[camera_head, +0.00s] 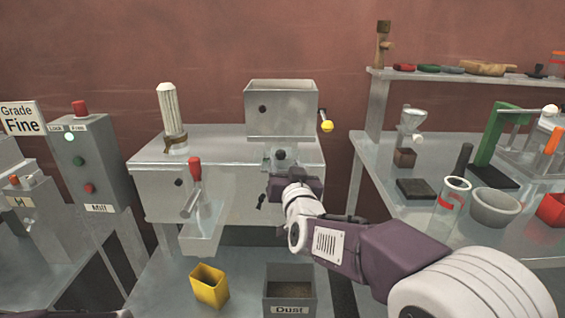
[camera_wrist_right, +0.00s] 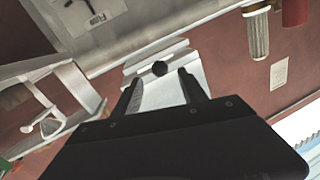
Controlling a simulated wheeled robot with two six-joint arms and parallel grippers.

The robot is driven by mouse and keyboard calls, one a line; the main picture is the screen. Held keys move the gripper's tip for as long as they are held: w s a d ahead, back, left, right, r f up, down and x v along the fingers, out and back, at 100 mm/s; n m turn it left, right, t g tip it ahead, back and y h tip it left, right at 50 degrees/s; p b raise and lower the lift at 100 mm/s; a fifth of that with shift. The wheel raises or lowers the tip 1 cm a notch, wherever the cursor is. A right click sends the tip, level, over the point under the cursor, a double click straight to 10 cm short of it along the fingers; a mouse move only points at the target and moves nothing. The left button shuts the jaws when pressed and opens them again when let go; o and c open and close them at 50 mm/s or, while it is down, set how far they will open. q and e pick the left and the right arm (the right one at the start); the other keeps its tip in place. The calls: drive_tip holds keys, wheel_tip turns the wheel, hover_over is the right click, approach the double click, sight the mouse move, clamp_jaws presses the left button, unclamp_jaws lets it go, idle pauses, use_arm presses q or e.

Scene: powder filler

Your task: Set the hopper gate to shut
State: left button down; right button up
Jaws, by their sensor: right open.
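The metal hopper (camera_head: 282,112) stands on the filler bench, with a dark round knob (camera_head: 263,109) on its front. A lever with a yellow ball (camera_head: 326,126) sticks out at its right side. Below the hopper is a small outlet assembly with a dark knob (camera_head: 281,155). My right gripper (camera_head: 263,192) is open in front of the bench, below that assembly. In the right wrist view, my two fingers (camera_wrist_right: 159,80) are apart, and a black knob (camera_wrist_right: 160,68) on a pale metal part shows between their tips. I cannot tell whether they touch it.
A ribbed filter (camera_head: 169,112) and a red-topped handle (camera_head: 195,168) are left of the gripper. A yellow bin (camera_head: 209,286) and a Dust box (camera_head: 290,290) stand below. The right table (camera_head: 420,212) carries glassware, a bowl and a green press.

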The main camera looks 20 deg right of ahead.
sight(282, 157)
drive_tip(key=w, duration=0.4)
drive_tip(key=shift+w+d, duration=0.15)
clamp_jaws()
idle(1.2)
